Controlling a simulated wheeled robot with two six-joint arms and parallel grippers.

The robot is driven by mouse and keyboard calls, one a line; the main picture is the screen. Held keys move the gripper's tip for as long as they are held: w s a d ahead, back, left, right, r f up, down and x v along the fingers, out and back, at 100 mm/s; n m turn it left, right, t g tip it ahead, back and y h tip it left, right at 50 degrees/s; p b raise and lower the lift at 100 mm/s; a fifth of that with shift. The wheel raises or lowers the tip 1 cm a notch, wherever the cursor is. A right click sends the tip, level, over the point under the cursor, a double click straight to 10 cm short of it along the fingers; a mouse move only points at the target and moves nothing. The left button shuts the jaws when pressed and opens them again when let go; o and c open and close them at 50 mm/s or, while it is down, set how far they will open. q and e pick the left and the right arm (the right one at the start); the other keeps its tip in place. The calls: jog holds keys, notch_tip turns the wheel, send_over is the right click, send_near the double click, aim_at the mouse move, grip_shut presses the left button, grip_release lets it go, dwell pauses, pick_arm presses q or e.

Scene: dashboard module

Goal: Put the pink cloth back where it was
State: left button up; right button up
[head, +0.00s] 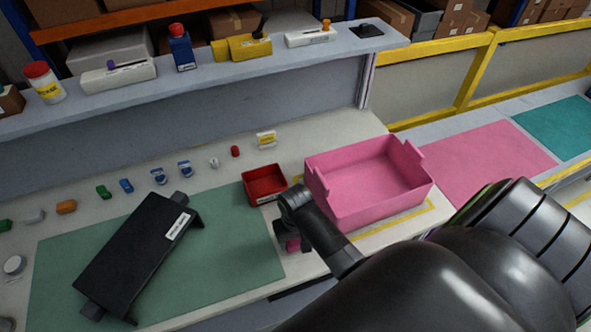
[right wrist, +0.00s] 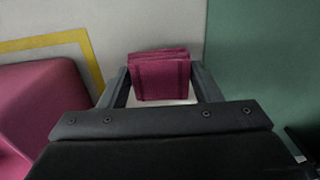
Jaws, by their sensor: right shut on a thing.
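The pink cloth (right wrist: 160,76) is a folded, dark pink piece between the two fingers of my right gripper (right wrist: 160,88). The fingers press on its left and right sides. In the head view my right gripper (head: 288,238) is over the white table between the green mat and the pink bin, and a bit of the cloth (head: 292,245) shows below it. Most of the cloth is hidden there by the gripper. Whether the cloth touches the table is not clear. My left gripper is not in view.
A pink bin (head: 340,212) stands right of the gripper inside a yellow outline. A red tray (head: 264,193) is just behind it. A black module (head: 130,255) lies on the green mat (head: 225,265). Several small coloured parts line the back. A shelf (head: 210,78) runs above.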

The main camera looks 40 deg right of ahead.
aim_at(295, 240)
jog(key=shift+f, duration=1.1)
jog(key=shift+f, duration=0.1)
jog(key=o, duration=0.9)
jog(key=shift+a, duration=0.1)
jog(key=shift+o, duration=0.2)
notch_tip(295, 240, up, 12)
jog(key=b, duration=0.1)
jog(key=shift+b, duration=0.35)
